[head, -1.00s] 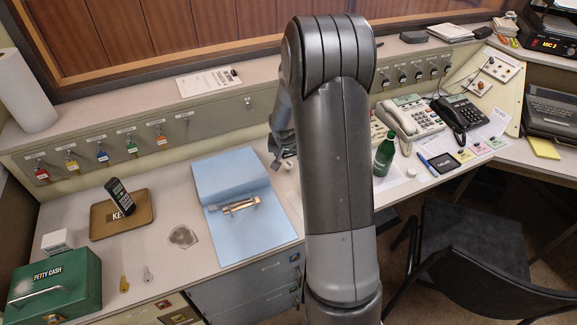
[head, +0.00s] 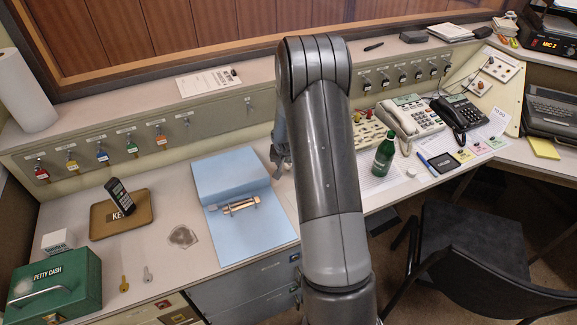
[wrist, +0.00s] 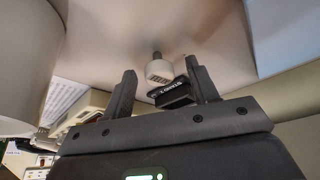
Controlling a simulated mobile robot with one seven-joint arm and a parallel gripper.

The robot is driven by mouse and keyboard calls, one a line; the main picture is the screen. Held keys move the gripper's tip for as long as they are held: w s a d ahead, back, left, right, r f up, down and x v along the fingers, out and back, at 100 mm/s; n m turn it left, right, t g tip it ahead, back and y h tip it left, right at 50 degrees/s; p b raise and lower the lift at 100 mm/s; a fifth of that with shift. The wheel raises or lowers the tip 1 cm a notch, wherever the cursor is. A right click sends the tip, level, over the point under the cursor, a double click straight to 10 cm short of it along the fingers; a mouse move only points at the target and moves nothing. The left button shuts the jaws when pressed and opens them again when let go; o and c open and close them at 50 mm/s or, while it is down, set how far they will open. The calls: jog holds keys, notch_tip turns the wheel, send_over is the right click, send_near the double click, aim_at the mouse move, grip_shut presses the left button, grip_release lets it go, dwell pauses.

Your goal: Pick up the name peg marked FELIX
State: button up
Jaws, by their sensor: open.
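I cannot read the name FELIX on anything in these views. My gripper (wrist: 161,70) is open. Between its fingers in the wrist view lies a small black block (wrist: 176,94) with white lettering too small to read. A pale round piece with a dark stem (wrist: 158,70) stands just beyond that block. In the head view my gripper (head: 279,160) hangs low over the desk, right of the blue folder (head: 265,222), and my arm partly hides it. A board with small coloured pegs (head: 369,131) shows right of my arm, its markings unreadable.
A green bottle (head: 384,156) stands right of my arm, near the white phone (head: 410,122). A key rail (head: 215,122) runs along the back. A key tray (head: 145,221) and a petty cash box (head: 55,285) stand left. The desk between tray and folder is mostly clear.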

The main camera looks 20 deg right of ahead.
jog(key=c, duration=1)
jog(key=shift+r, duration=0.15)
jog(key=shift+c, duration=0.2)
